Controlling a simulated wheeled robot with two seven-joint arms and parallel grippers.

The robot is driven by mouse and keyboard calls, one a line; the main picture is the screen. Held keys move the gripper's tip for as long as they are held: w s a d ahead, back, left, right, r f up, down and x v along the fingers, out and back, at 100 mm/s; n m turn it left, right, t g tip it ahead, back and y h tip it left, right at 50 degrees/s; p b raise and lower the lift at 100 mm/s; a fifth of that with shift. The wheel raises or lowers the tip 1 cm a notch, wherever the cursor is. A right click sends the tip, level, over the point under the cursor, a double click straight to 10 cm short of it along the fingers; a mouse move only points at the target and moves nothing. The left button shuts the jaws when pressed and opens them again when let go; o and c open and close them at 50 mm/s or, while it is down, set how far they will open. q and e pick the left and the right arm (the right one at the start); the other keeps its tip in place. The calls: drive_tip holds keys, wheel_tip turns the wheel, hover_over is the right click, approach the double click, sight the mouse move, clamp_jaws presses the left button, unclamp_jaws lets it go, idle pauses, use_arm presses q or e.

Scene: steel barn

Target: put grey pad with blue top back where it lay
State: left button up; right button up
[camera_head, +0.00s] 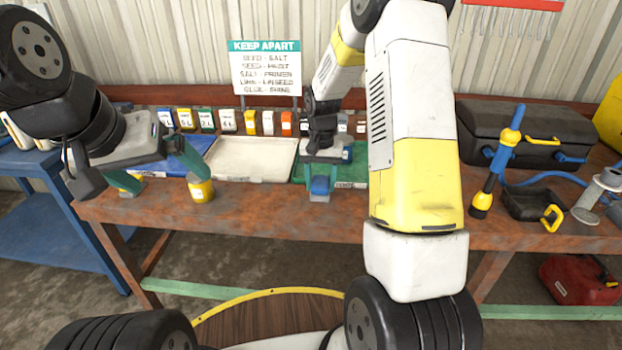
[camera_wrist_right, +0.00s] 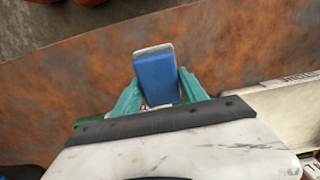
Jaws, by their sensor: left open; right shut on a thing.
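The grey pad with blue top (camera_head: 320,186) is between the teal fingers of my right gripper (camera_head: 320,183), which is shut on it. In the head view it shows at the front left part of the green tray (camera_head: 300,172). In the right wrist view the pad (camera_wrist_right: 155,76) sticks out past the fingertips of my right gripper (camera_wrist_right: 158,88), blue face showing, with rusty bench top behind it. I cannot tell whether it touches the bench.
The rusty bench (camera_head: 260,217) carries a white tray (camera_head: 253,158) and a blue tray (camera_head: 188,154) left of the green one. Several small containers stand behind under a KEEP APART sign (camera_head: 265,66). A black toolbox (camera_head: 525,130) and a blue pump (camera_head: 503,155) stand at the right.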

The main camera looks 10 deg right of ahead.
drive_tip(key=shift+f, duration=1.75)
drive_tip(key=shift+f, duration=0.15)
drive_tip(key=o, duration=1.2)
wheel_tip(320, 180, up, 12)
drive_tip(key=shift+r, duration=0.2)
wheel_tip(320, 180, up, 7)
drive_tip(key=t, duration=0.1)
hover_over(321, 192)
drive_tip(key=s+r+n+t, duration=0.1)
drive_tip(key=s+r, duration=0.1)
drive_tip(key=s, duration=0.5)
drive_tip(key=s+a+r+n+t+y, duration=0.1)
drive_tip(key=s+r+t, duration=0.1)
drive_tip(key=s, duration=0.5)
drive_tip(key=s+r+n+t+y, duration=0.1)
drive_tip(key=s+r+t, duration=0.1)
drive_tip(key=s+r, duration=0.2)
drive_tip(key=shift+s+a+r+n, duration=0.1)
drive_tip(key=shift+s+a+n, duration=0.1)
drive_tip(key=shift+s, duration=0.5)
drive_tip(key=shift+s+a+r+n, duration=0.1)
drive_tip(key=shift+s+n, duration=0.1)
drive_tip(key=shift+s, duration=0.5)
